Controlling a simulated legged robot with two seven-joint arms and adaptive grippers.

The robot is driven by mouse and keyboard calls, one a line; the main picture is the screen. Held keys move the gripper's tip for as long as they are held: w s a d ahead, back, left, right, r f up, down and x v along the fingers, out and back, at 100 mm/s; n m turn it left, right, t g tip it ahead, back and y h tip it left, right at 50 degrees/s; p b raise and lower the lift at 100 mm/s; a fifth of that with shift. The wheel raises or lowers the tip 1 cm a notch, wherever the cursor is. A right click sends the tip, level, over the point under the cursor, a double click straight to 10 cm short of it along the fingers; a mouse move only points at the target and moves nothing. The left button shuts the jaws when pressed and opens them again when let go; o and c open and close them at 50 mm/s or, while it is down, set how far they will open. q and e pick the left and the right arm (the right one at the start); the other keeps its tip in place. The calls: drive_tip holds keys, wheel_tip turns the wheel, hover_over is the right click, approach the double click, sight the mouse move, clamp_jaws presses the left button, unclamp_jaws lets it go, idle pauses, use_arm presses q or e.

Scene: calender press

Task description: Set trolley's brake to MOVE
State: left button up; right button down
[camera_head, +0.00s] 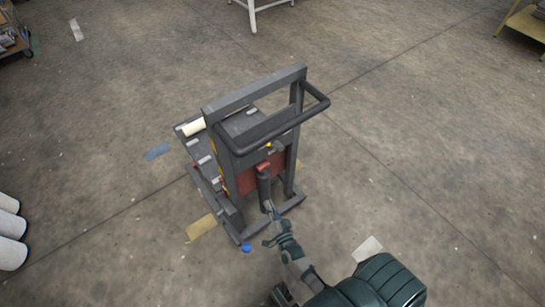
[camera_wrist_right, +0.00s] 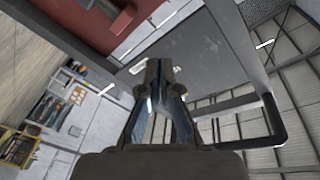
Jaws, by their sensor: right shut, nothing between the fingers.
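The grey trolley (camera_head: 255,97) stands in the middle of the head view, with its looped push handle (camera_head: 290,124) toward me. A red panel (camera_head: 245,178) sits low on its near side, with a dark upright lever-like bar (camera_head: 264,187) in front. A small yellow-orange part (camera_head: 268,145) shows above the panel. I cannot read any brake marking. My right gripper (camera_head: 270,212) is shut and empty, just below the bar's lower end; whether they touch is unclear. In the right wrist view its fingertips (camera_wrist_right: 158,66) meet below the trolley's grey plate (camera_wrist_right: 195,40); the red panel (camera_wrist_right: 85,18) is upper left.
White rolls (camera_head: 10,232) lie at the left edge. A white-legged stand (camera_head: 252,12) and a yellow table (camera_head: 525,22) are far back. The concrete floor (camera_head: 430,140) right of the trolley is clear.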

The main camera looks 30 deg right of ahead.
drive_tip(key=d+r+m+t+h+b, duration=0.1)
drive_tip(key=d+r+m+h, duration=0.1)
drive_tip(key=r+m+h, duration=0.15)
drive_tip(key=d+r+m+t+h, duration=0.1)
drive_tip(key=d+r+m+h, duration=0.15)
drive_tip(key=r, duration=0.25)
use_arm(q)
wheel_tip(320, 180, up, 6)
drive_tip(key=s, duration=0.1)
drive_tip(key=shift+a+r, duration=0.2)
drive_tip(key=shift+a, duration=0.15)
use_arm(e)
drive_tip(key=x, duration=1.4)
drive_tip(key=shift+s+r, duration=0.1)
drive_tip(key=shift+r, duration=0.05)
use_arm(q)
drive_tip(key=shift+a, duration=0.1)
